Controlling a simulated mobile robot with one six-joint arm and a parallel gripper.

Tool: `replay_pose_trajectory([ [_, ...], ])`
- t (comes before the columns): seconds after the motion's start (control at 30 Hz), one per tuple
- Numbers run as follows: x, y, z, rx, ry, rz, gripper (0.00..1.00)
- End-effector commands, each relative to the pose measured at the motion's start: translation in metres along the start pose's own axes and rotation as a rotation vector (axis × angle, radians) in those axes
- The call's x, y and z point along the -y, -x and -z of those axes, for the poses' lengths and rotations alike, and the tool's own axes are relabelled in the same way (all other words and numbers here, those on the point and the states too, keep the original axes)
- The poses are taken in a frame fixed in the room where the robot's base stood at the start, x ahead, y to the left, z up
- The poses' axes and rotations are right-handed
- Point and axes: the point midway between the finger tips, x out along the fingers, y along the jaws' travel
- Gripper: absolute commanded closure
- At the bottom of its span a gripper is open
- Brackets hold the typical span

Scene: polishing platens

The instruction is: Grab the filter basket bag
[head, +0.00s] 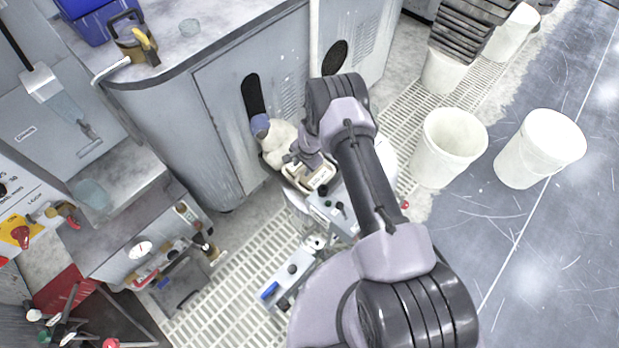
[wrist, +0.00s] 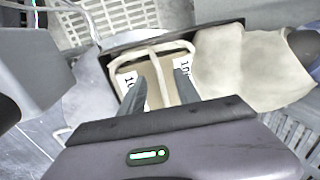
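A cream, rectangular basket frame (wrist: 186,47) with a central bar and black-on-white number labels lies in front of my gripper (wrist: 160,82) in the wrist view. The two fingers are apart, one on each side of the bar, with gaps showing. A cream cloth bag (wrist: 245,68) is right beside the frame; I cannot tell whether they are joined. In the head view the bag (head: 279,143) leans by the grey cabinet, with a blue part at its upper end. The frame (head: 318,180) shows just below my gripper (head: 303,168), whose fingers are unclear there.
A grey cabinet (head: 235,100) with dark oval openings stands behind the bag. Small grey valve boxes (head: 292,272) are near the white floor grating (head: 228,300). White buckets (head: 447,150) stand at the right. Bare dark floor (head: 560,240) lies beyond them.

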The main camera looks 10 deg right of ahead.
Motion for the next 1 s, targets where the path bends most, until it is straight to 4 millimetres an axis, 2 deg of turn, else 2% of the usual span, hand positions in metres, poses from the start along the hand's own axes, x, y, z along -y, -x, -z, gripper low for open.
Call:
replay_pose_trajectory([
  [0.03,-0.001,-0.018,0.002,0.000,0.000,0.000,0.61],
  [0.1,0.000,-0.027,0.001,0.000,0.000,0.000,0.61],
  [0.37,0.001,-0.028,0.002,0.000,0.000,0.001,0.61],
  [0.57,0.001,-0.028,0.001,0.000,0.000,0.000,0.98],
  [0.6,0.001,-0.028,0.002,0.000,0.000,0.000,1.00],
  [1.0,0.001,-0.028,0.001,0.000,0.000,0.000,1.00],
])
